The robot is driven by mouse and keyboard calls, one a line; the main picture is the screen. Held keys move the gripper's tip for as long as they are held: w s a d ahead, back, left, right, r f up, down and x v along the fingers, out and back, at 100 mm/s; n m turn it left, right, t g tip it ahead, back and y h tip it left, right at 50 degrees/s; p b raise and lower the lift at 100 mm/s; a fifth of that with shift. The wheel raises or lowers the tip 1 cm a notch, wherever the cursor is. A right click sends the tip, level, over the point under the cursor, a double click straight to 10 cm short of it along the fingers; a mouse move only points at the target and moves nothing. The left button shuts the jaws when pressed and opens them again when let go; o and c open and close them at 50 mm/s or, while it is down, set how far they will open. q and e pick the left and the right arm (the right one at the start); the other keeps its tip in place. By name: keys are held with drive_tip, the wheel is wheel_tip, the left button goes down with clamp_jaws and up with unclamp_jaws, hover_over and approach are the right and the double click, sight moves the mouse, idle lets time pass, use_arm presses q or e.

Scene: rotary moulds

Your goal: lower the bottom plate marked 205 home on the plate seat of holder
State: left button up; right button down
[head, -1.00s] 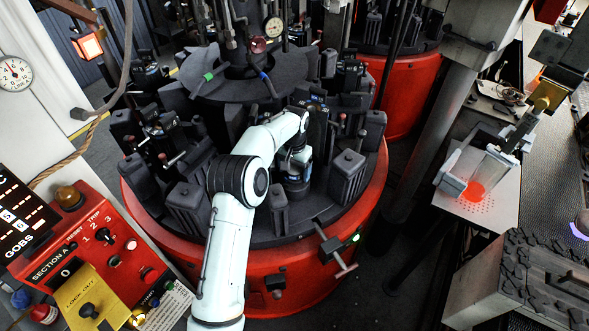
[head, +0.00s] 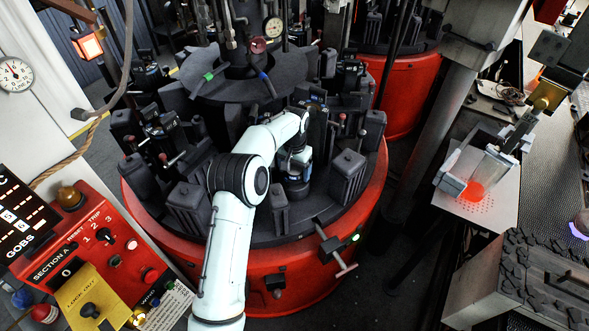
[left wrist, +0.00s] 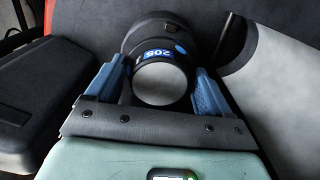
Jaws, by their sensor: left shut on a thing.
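In the left wrist view a round dark plate with a blue 205 label (left wrist: 160,53) and a pale grey face (left wrist: 159,85) is between the blue fingers of my left gripper (left wrist: 160,77). The gripper is shut on it. A wider dark round body (left wrist: 150,28) is directly behind the plate; I cannot tell whether they touch. In the head view my left gripper (head: 297,172) points down among the dark mould holders on the near side of the red rotary table. The plate seat is hidden. My right gripper is not in view.
Dark mould blocks stand close on both sides, one at the right (head: 348,176) and one at the left (head: 188,207). The red table rim (head: 270,268) curves in front. A red control panel (head: 95,255) is at lower left.

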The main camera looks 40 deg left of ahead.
sight(293, 169)
use_arm(q)
drive_tip(key=shift+f, duration=0.3)
drive_tip(key=shift+s+f, duration=0.1)
drive_tip(key=shift+f, duration=0.15)
drive_tip(key=shift+s+d+f, duration=0.1)
drive_tip(key=shift+s+f, duration=0.05)
drive_tip(key=shift+f, duration=0.15)
drive_tip(key=o, duration=1.1)
drive_tip(key=shift+o, duration=0.2)
drive_tip(key=shift+f, duration=0.1)
drive_tip(key=r, duration=0.8)
drive_tip(key=shift+a+r, duration=0.3)
drive_tip(key=shift+r, duration=0.05)
